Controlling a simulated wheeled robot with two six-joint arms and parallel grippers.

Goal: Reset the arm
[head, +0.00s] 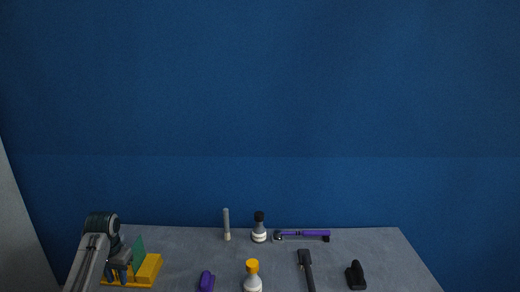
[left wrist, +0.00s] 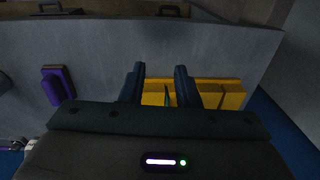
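My left arm comes in at the left of the head view, and its gripper (head: 118,272) is over the yellow block holder (head: 150,270) with the upright green piece. In the left wrist view the two dark fingers of the gripper (left wrist: 160,88) stand apart, with the yellow holder (left wrist: 232,97) beyond them. A thin strip of the green piece (left wrist: 167,97) shows between the fingers; I see no finger touching it. My right gripper is not in view.
On the grey table (head: 190,247) stand a grey stick (head: 226,224), a black-capped bottle (head: 259,228) and a yellow-capped bottle (head: 252,277). A purple-handled tool (head: 305,233), a black tool (head: 307,268), a black object (head: 355,275) and a purple block (head: 206,281) lie around them.

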